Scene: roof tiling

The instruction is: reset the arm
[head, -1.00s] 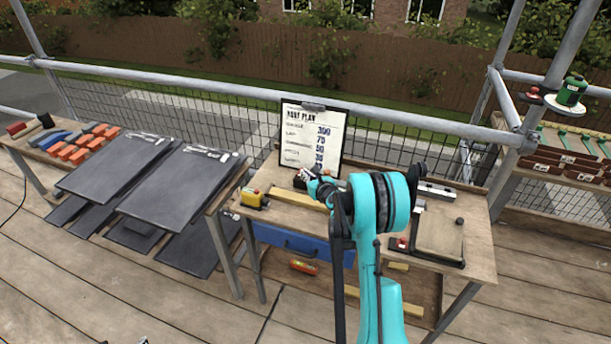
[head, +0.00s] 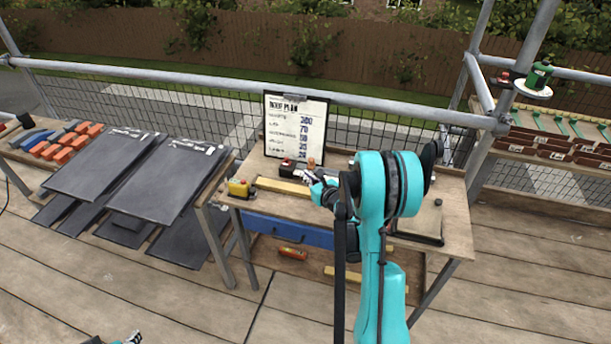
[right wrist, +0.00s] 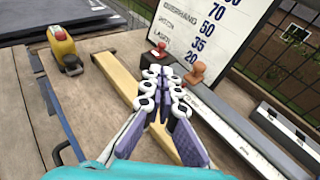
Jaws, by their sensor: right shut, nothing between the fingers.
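My right gripper (head: 308,177) is above the workbench (head: 455,222), in front of the clipboard. It also shows in the right wrist view (right wrist: 164,78), with its fingertips together and nothing between them. Below and beside it lies a wooden batten (right wrist: 128,92). A stamp with a brown knob (right wrist: 196,72) stands just beyond the fingers. My teal right arm hides part of the bench. Only a small piece of my left gripper (head: 131,338) shows at the bottom edge of the head view, and its jaws cannot be made out.
A clipboard (head: 296,130) with a printed list stands at the bench's back. A yellow tool (head: 240,188) sits at its left end. Dark slates (head: 155,190) and orange-ended tools (head: 65,148) lie left. A scaffold rail (head: 200,85) runs behind. A green item (head: 539,75) stands at right.

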